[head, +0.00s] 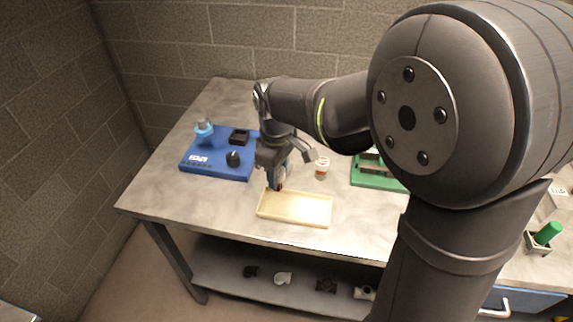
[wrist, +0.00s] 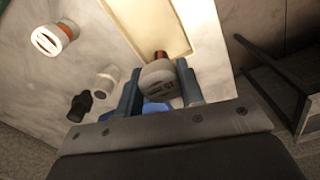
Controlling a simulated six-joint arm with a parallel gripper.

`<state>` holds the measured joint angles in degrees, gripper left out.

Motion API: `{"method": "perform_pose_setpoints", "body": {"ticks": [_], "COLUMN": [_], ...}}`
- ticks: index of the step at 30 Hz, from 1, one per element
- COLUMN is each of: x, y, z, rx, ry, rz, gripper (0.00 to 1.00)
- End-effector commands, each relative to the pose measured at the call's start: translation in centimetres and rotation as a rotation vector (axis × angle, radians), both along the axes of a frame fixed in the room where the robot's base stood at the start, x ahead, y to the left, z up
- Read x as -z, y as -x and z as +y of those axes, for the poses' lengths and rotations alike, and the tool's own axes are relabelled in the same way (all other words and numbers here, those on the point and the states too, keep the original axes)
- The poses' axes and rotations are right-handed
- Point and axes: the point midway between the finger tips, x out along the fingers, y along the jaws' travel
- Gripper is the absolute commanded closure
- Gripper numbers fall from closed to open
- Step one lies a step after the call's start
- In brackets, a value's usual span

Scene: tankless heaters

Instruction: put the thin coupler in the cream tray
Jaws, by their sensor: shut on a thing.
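My gripper (head: 278,184) points down at the back-left edge of the cream tray (head: 296,209). In the wrist view, its two blue fingers (wrist: 160,88) are shut on a pale grey, round part with dark lettering and a copper-orange end, which I take to be the thin coupler (wrist: 159,74). The copper end overlaps the near edge of the tray (wrist: 197,48) in that view. I cannot tell how high the coupler is above it. In the head view the fingers mostly hide the coupler. The tray looks empty.
A blue board (head: 213,169) with fittings lies left of the gripper. A white-and-orange part (head: 322,168) stands behind the tray, and a green board (head: 372,181) is to the right. The wrist view shows a small white part (wrist: 107,81) and a black part (wrist: 80,106).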

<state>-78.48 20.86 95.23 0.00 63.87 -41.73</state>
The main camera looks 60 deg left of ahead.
Motion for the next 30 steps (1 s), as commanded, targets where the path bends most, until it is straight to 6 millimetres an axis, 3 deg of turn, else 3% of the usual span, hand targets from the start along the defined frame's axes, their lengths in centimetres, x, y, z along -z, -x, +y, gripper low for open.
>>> {"method": "perform_pose_setpoints", "body": {"ticks": [15, 30], "x": [5.2, 5.9], "y": [-0.1, -0.1], "z": [0.0, 0.0], "rx": [0.004, 0.004], "ry": [0.003, 0.0], "rz": [0.001, 0.0], "gripper": [0.96, 0.96]}}
